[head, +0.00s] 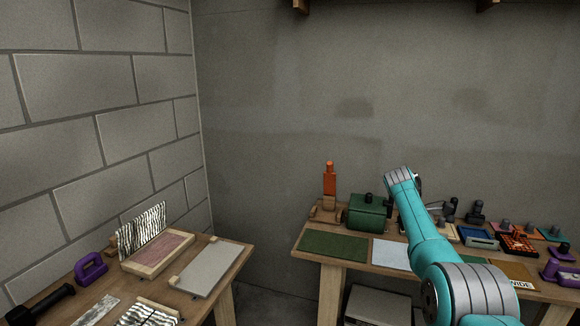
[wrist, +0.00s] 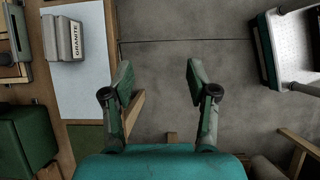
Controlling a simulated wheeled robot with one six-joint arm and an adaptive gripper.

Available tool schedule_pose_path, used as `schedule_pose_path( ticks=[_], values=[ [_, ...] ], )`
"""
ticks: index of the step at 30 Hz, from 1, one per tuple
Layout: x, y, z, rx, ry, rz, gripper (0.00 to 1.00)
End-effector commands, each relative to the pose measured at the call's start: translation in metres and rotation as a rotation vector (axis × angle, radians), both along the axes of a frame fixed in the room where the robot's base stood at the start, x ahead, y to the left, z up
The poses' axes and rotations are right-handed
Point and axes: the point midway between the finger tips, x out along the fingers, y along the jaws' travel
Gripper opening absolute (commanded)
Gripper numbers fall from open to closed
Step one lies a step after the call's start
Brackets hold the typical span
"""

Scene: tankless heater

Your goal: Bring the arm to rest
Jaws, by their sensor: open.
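My teal arm (head: 428,238) reaches up and forward over the right table in the head view. Its far end hides my gripper's fingers there. In the wrist view my gripper (wrist: 158,88) is open, with its two green-padded fingers wide apart. Nothing is between them; the grey floor shows in the gap. The table edge lies just left of the fingers in that view.
The right wooden table (head: 315,252) holds a green box (head: 368,212), an orange upright piece (head: 329,179), a green mat (head: 333,246) and several small items. The wrist view shows a block marked GRANITE (wrist: 66,38). The left table (head: 228,268) holds trays and a purple handle (head: 90,268).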

Motion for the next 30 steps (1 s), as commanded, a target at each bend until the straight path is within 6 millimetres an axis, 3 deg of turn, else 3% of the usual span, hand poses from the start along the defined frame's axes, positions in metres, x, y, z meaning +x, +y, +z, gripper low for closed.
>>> schedule_pose_path(
  ticks=[7, 14, 23, 30],
  values=[
    [0.004, 0.004, -0.038, 0.003, -0.047, -0.004, 0.58],
    [0.005, 0.011, -0.095, 0.008, -0.114, -0.014, 0.58],
    [-0.012, 0.034, -0.220, 0.040, -0.282, -0.043, 0.58],
    [-0.048, 0.057, -0.314, 0.085, -0.429, -0.082, 0.58]
  ],
)
